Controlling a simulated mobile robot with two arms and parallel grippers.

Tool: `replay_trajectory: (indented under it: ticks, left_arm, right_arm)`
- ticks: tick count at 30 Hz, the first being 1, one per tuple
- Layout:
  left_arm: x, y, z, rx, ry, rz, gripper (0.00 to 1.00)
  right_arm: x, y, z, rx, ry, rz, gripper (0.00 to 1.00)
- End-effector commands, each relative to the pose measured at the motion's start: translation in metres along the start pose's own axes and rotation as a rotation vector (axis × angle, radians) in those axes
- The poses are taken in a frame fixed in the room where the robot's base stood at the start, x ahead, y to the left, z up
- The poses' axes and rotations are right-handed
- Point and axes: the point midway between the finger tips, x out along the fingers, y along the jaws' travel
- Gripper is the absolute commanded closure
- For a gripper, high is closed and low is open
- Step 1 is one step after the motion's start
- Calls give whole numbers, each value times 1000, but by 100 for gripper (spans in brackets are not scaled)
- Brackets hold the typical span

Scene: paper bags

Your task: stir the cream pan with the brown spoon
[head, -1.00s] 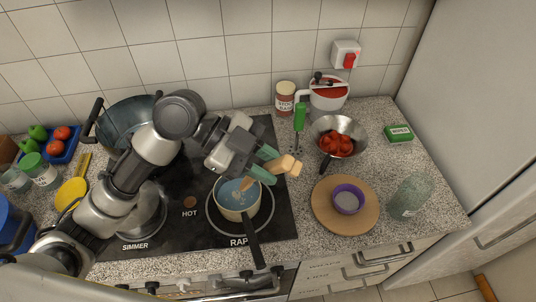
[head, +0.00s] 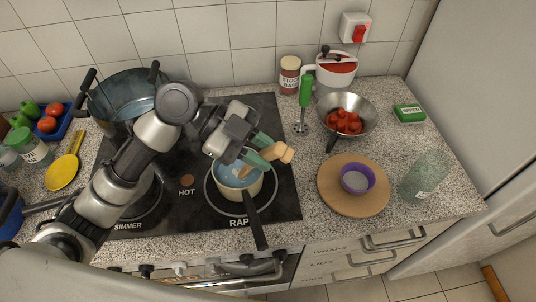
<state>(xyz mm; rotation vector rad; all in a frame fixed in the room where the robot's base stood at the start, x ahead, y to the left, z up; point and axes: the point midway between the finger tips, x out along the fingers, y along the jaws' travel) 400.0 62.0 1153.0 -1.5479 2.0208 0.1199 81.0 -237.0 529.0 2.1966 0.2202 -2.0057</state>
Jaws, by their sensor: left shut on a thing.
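The cream pan (head: 241,190) sits on the right front burner marked RAP, its dark handle pointing to the front. It holds pale blue contents with light bits in them. My left gripper (head: 263,153) has green fingers and is shut on the brown spoon (head: 283,154), over the pan's back right rim. The spoon's wide light-brown end sticks out to the right of the fingers, and a thinner part slants down to the left into the pan. Its lowest end is hard to make out. My right gripper is not in view.
A large dark pot (head: 126,97) stands at the back left of the hob. A metal bowl of red pieces (head: 346,120), a green hand blender (head: 306,92) and a purple bowl (head: 357,179) on a round board (head: 338,200) are to the right. A glass jar (head: 424,176) stands beyond.

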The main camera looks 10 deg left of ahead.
Motion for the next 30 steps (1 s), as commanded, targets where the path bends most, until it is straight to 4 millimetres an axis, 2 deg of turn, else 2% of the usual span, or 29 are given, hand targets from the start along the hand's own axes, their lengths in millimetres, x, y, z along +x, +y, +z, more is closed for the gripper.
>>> replay_trajectory:
  ticks: [3, 12, 18, 30]
  left_arm:
    - [2, 1, 16, 0, -2, -1, 99]
    - [1, 0, 41, 1, -2, -1, 99]
    - [0, 0, 48, 0, 0, -1, 99]
    - [0, -1, 49, 1, 0, -1, 99]
  right_arm:
    - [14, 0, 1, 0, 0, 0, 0]
    - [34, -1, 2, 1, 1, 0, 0]
    - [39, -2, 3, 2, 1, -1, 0]
    - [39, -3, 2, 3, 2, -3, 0]
